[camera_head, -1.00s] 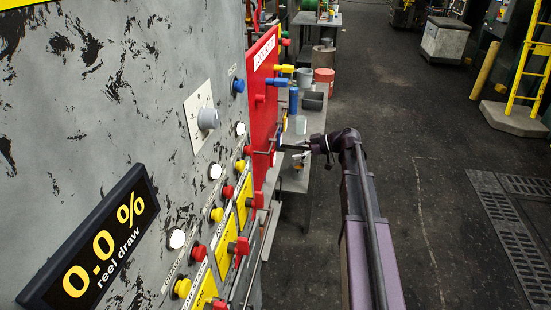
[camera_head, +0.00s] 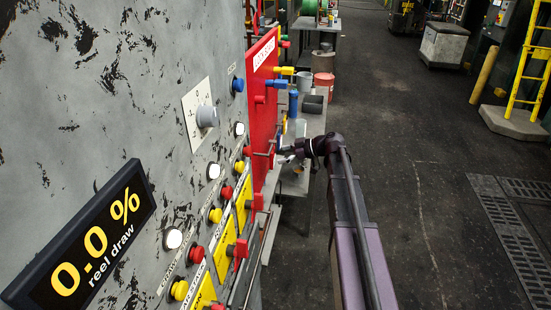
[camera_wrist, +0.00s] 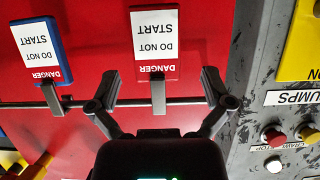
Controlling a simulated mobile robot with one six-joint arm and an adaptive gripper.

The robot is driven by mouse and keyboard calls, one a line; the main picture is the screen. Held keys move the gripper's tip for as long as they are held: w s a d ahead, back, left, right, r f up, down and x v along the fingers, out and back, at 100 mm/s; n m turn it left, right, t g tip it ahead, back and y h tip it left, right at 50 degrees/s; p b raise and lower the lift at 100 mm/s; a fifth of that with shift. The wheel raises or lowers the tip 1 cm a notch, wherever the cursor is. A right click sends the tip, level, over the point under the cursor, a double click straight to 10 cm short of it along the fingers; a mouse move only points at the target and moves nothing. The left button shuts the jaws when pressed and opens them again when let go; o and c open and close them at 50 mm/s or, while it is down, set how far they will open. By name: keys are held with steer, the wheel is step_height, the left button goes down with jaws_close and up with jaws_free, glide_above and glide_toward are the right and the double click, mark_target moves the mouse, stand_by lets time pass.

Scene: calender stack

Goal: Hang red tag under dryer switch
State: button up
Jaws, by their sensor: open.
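A red tag with a white "DANGER DO NOT START" label (camera_wrist: 157,72) shows upside down in the wrist view, on the red board (camera_wrist: 80,125). Its grey stem meets a dark rod (camera_wrist: 185,100). My gripper (camera_wrist: 158,86) is open, one finger on each side of the stem, apart from it; the tag is not held. In the head view my gripper (camera_head: 287,153) is at the red board's lower right edge, and the tag cannot be made out there. The grey control panel (camera_head: 120,90) carries switches and yellow plates; I cannot tell which switch is the dryer's.
A blue tag (camera_wrist: 47,75) hangs left of the red one in the wrist view. Push buttons (camera_wrist: 273,135) and a yellow plate (camera_wrist: 302,55) are at right. A bench (camera_head: 297,180) stands behind my gripper.

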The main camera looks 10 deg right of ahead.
mark_target(274, 156)
steer(key=shift+b+x, duration=0.5)
steer(key=shift+x, duration=1.3)
steer(key=shift+w+r, duration=0.1)
steer(key=shift+r, duration=0.05)
steer(key=c, duration=1.1)
